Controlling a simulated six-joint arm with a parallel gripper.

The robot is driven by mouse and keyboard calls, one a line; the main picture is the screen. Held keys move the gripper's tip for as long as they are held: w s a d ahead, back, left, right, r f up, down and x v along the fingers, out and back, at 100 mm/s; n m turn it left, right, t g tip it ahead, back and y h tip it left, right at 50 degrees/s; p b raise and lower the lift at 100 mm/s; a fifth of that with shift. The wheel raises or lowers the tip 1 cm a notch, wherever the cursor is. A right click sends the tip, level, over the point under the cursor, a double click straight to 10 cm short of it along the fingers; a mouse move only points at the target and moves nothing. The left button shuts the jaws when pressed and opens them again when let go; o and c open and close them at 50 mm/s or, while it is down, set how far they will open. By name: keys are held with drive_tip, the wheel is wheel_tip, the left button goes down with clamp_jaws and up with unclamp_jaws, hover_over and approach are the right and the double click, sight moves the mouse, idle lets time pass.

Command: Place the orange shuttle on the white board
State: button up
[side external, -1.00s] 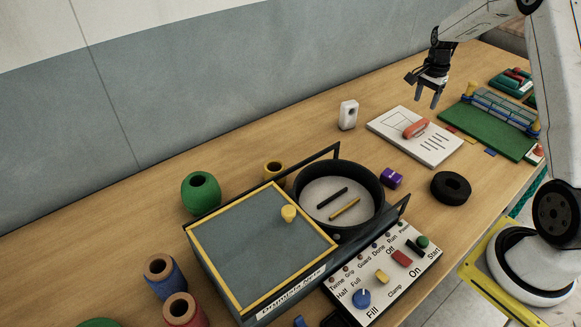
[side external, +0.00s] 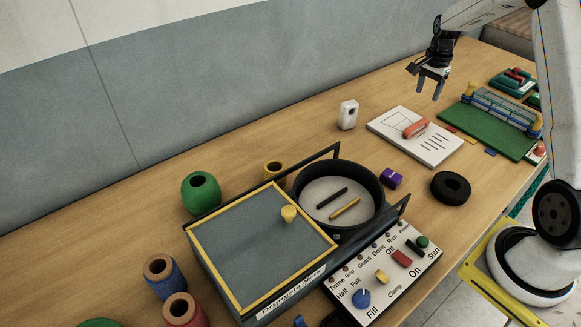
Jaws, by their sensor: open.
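The orange shuttle (side external: 416,129) lies on the white board (side external: 433,152), near the board's upper right part. The board lies flat on the wooden table and has black lines and a drawn figure on it. My gripper (side external: 429,89) is open and empty. It hangs above and behind the board, apart from the shuttle, with its fingers pointing down.
A green board with a blue rack (side external: 504,108) lies right of the white board. A white device (side external: 348,115) stands to its left. A purple block (side external: 391,179), black ring (side external: 451,187), round black pan (side external: 367,222), control panel (side external: 378,294) and grey box (side external: 258,255) are nearer.

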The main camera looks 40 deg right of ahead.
drive_tip(key=s+a+r+n+t, duration=0.15)
drive_tip(key=a+n, duration=0.25)
drive_tip(key=a, duration=0.5)
drive_tip(key=s+a+n, duration=0.3)
drive_tip(key=a+n, duration=0.2)
drive_tip(key=a, duration=0.4)
drive_tip(key=s+a+n+t, duration=0.15)
drive_tip(key=a+n, duration=0.25)
drive_tip(key=a, duration=0.5)
drive_tip(key=s+a+n, duration=0.4)
drive_tip(key=s+a, duration=0.1)
drive_tip(key=s, duration=0.2)
drive_tip(key=shift+s+a+f+n, duration=0.35)
drive_tip(key=shift+a+f+n, duration=0.05)
drive_tip(key=shift+f, duration=0.05)
